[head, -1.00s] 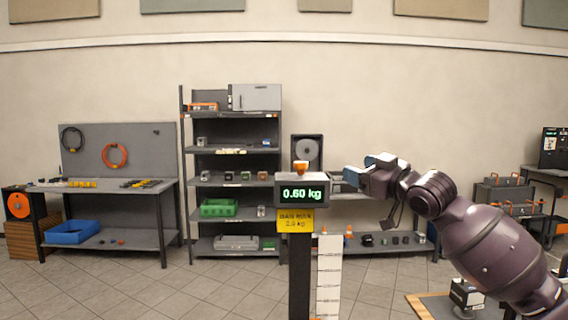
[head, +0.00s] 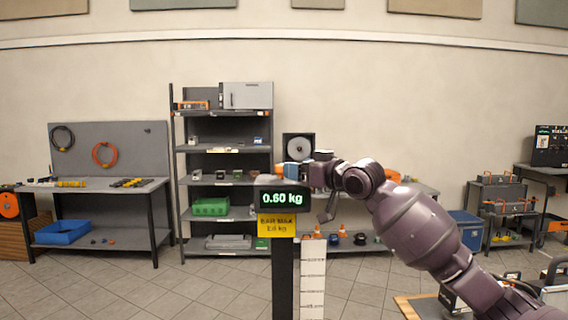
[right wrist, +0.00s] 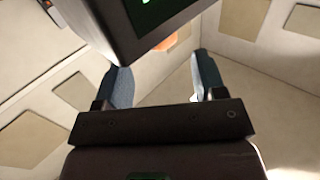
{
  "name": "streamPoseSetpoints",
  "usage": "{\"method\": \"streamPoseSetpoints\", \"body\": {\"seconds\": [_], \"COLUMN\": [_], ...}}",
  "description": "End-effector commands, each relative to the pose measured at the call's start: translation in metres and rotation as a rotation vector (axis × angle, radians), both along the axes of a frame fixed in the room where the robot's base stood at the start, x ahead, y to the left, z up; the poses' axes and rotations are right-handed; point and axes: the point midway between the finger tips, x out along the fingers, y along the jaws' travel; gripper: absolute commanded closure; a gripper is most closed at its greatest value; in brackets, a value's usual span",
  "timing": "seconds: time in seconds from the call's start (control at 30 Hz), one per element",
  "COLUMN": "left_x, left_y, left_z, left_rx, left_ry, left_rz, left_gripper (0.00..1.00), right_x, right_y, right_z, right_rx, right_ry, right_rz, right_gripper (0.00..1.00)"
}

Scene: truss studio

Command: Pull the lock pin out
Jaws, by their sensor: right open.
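The scale display (head: 285,199) reads 0.60 kg and sits on top of a dark post (head: 283,280). My right gripper (head: 290,171) is at the top of the display, with its blue-grey fingers open. In the right wrist view the two fingers (right wrist: 158,82) stand apart. The dark display housing (right wrist: 160,40) is in front of them, with a small orange part (right wrist: 167,44), likely the lock pin, at its edge between the fingers. In the head view the gripper largely covers the orange part. I cannot see any finger touching it. My left gripper is out of view.
A yellow sign (head: 277,225) hangs under the display, with a white scale strip (head: 313,280) beside the post. Behind stand a grey shelf rack (head: 222,181) and a workbench (head: 105,195) with a blue bin (head: 62,232). The floor left of the post is clear.

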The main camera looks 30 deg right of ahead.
Motion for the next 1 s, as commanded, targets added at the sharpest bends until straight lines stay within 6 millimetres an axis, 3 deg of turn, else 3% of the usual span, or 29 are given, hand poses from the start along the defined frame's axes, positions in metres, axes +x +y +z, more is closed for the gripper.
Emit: {"method": "streamPoseSetpoints", "body": {"seconds": [0.3, 0.77, 1.0], "left_x": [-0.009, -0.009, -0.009], "left_y": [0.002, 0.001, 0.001], "left_z": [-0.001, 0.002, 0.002], "left_rx": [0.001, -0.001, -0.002], "left_ry": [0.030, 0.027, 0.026], "left_rz": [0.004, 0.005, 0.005], "left_gripper": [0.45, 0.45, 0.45], "right_x": [0.042, 0.051, 0.050], "right_y": [0.014, 0.018, 0.018], "right_z": [0.001, 0.000, 0.000], "right_rx": [0.001, -0.002, -0.002], "right_ry": [-0.001, -0.002, -0.002], "right_rz": [0.000, 0.000, 0.000], "right_gripper": [0.36, 0.36, 0.73]}}
